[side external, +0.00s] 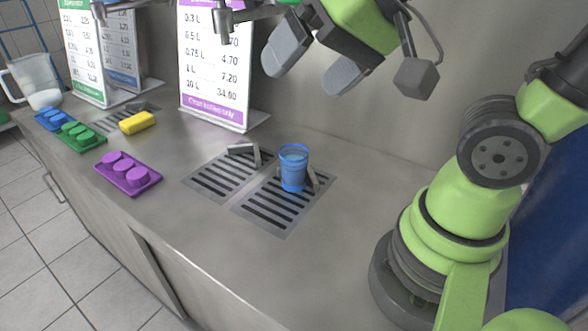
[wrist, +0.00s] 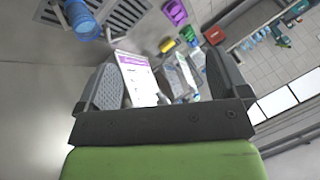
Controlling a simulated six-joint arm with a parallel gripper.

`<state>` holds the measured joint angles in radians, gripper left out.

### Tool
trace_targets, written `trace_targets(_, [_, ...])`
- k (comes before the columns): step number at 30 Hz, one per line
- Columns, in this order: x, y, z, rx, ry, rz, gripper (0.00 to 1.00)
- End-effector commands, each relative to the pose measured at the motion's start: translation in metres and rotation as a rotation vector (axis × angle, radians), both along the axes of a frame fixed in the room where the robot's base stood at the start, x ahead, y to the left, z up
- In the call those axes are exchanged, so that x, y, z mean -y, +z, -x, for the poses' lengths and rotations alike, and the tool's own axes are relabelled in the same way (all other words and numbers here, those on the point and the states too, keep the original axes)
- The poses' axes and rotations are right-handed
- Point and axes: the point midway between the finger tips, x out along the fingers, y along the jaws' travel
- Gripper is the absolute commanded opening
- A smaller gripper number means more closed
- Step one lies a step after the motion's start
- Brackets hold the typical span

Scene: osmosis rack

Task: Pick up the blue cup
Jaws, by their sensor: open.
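The blue cup (side external: 293,168) is translucent and stands upright on the right-hand drain grate (side external: 262,216) on the steel counter. Small grey bracket pieces flank its base. In the wrist view the blue cup (wrist: 82,20) shows at the top left, outside the space between the fingers. My gripper (side external: 312,70) is open and empty, high above the counter, above and slightly to the right of the cup. Its two grey fingers are spread wide, and they also show in the wrist view (wrist: 165,85).
A purple tray (side external: 128,174), a green tray (side external: 80,137), a blue tray (side external: 52,119) and a yellow block (side external: 137,122) sit on the left counter. A price sign (side external: 215,65) stands behind the grates, below metal taps (side external: 224,22). A clear jug (side external: 36,80) stands far left.

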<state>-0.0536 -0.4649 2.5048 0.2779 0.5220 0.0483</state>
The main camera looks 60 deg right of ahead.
Motion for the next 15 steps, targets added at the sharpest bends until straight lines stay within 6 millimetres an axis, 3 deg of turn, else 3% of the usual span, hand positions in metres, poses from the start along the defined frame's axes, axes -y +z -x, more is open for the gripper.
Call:
trace_targets(3, [-0.001, -0.028, -0.036, -0.017, -0.093, -0.025, 0.93])
trace_targets(7, [0.008, -0.066, -0.065, -0.024, -0.236, 0.013, 0.93])
trace_targets(11, [0.028, -0.108, -0.079, -0.040, -0.381, 0.131, 0.93])
trace_targets(15, [0.053, -0.144, -0.077, -0.053, -0.493, 0.309, 0.93])
